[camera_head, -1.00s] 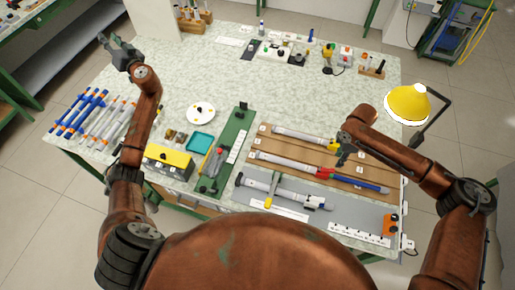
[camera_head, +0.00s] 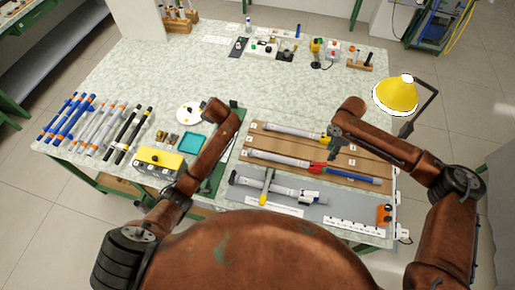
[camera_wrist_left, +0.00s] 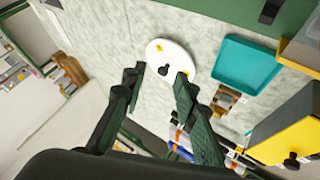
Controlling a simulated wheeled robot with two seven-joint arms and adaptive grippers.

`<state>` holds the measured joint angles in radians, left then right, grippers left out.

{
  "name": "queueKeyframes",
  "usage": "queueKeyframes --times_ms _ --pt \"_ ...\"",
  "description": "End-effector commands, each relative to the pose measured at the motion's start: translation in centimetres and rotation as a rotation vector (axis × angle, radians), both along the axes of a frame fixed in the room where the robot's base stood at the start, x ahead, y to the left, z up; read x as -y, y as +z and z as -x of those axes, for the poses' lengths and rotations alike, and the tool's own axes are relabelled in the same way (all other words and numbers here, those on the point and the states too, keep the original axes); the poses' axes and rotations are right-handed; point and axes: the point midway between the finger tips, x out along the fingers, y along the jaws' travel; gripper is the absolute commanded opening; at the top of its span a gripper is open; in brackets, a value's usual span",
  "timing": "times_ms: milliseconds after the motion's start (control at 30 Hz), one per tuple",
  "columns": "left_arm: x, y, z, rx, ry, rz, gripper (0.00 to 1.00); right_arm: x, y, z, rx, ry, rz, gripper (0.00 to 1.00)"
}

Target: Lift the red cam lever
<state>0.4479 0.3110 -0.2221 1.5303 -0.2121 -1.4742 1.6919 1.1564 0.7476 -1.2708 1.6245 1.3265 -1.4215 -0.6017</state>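I cannot make out the red cam lever for certain now. The green fixture board (camera_head: 238,118) in the head view is mostly covered by my left arm, which hides the red-tipped part seen there before. A red piece (camera_head: 318,168) shows on the middle rod of the brown board.
A teal tray (camera_head: 194,144) and a yellow-topped box (camera_head: 160,158) are left of my left arm. Several blue, grey and black rods lie at the far left, including blue ones (camera_head: 68,116). A yellow lamp (camera_head: 396,96) stands at right.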

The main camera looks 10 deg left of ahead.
Motion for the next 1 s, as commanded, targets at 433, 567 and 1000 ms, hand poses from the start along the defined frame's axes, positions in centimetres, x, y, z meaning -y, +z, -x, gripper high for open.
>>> queueKeyframes --times_ms 433,567,1000 --pt "20.9 -7.2 6.9 -0.197 0.056 0.450 0.27 0.0 0.0 0.0 0.000 0.000 0.000 0.29" --pt "23.9 -7.6 8.3 -0.238 0.066 0.507 0.27 0.0 0.0 0.0 0.000 0.000 0.000 0.29" --pt "25.4 -11.7 8.2 -0.262 0.072 0.532 0.27 0.0 0.0 0.0 0.000 0.000 0.000 0.29"
